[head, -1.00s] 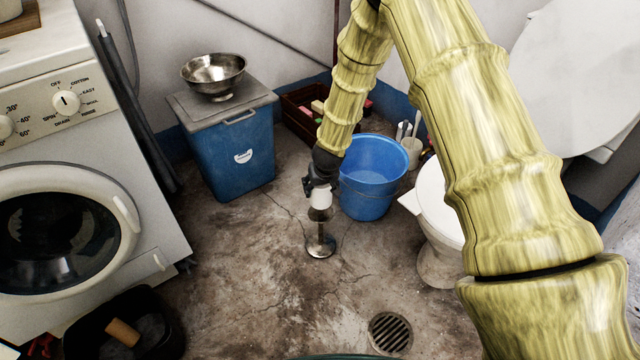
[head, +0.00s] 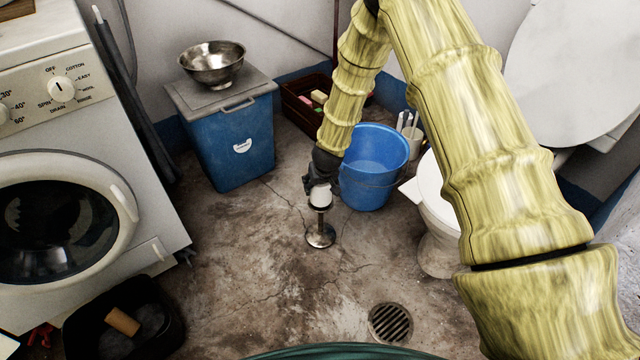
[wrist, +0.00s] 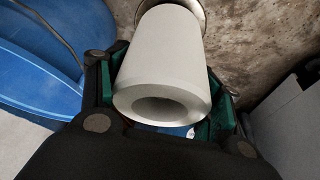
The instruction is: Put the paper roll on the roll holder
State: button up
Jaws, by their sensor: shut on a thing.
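The white paper roll (head: 320,197) is held upright in my gripper (head: 318,187), in the middle of the head view. The roll holder (head: 320,235) is a metal stand on the floor, with a round base, a thin post and a small disc directly below the roll. The roll's lower end looks at or just above the disc; I cannot tell whether they touch. In the wrist view the roll (wrist: 165,60) sits between my green finger pads, its hollow end towards the camera. The core looks dark inside. Part of the holder's metal (wrist: 190,8) shows beyond the roll.
A blue bucket (head: 370,180) stands close right of my gripper, with the toilet (head: 440,235) beyond it. A blue bin (head: 235,150) with a metal bowl (head: 212,62) is behind left. The washing machine (head: 75,180) is left. Floor around the drain (head: 390,322) is clear.

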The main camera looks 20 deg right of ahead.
jog(key=o, duration=1.1)
jog(key=shift+r, duration=0.1)
jog(key=v, duration=1.1)
jog(key=shift+s+r, duration=0.15)
jog(key=shift+r, duration=0.25)
